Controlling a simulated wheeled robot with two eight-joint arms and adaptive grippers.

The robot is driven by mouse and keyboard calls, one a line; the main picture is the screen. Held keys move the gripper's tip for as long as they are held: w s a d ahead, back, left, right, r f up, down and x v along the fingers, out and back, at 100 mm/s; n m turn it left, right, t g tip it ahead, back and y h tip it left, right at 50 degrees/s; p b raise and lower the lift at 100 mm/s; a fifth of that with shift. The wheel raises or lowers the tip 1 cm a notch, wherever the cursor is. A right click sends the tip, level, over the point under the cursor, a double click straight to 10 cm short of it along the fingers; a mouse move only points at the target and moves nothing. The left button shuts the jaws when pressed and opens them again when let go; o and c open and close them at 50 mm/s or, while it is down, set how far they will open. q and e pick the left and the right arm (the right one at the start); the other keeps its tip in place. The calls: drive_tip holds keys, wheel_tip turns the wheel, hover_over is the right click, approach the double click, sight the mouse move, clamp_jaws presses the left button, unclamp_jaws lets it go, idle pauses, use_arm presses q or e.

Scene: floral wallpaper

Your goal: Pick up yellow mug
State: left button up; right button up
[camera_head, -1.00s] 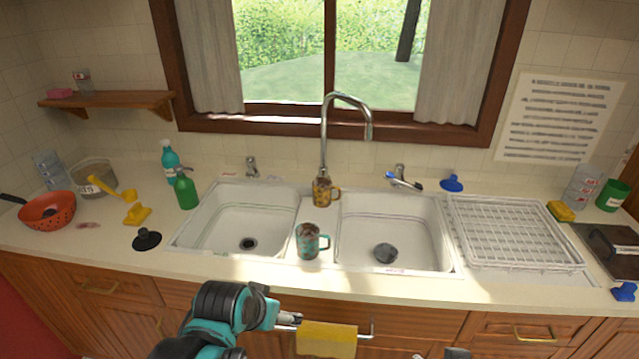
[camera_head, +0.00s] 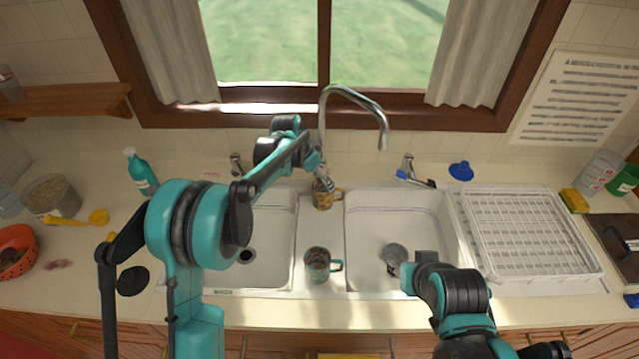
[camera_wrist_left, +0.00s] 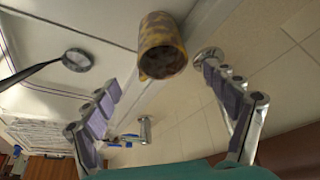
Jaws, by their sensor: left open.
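The yellow mug (camera_head: 322,198), patterned with brown, stands on the strip at the back between the two sink basins, below the tap. My left gripper (camera_head: 322,172) is right at it from above and behind, partly covering it in the head view. In the left wrist view the mug (camera_wrist_left: 165,50) shows between the two open fingers (camera_wrist_left: 160,78), near their tips, with its open mouth facing the camera. I cannot tell whether a finger touches it.
A teal and brown mug (camera_head: 317,264) stands on the same strip nearer the front. The curved tap (camera_head: 352,92) rises just behind the yellow mug. A white dish rack (camera_head: 530,235) is at right, a teal bottle (camera_head: 140,172) at left.

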sight(324, 187)
use_arm(q)
drive_tip(key=b+x, duration=0.2)
drive_tip(key=x, duration=0.5)
drive_tip(key=shift+w+f, duration=0.25)
drive_tip(key=shift+a+r, duration=0.1)
drive_tip(key=shift+c, duration=0.4)
drive_tip(key=c, duration=1.4)
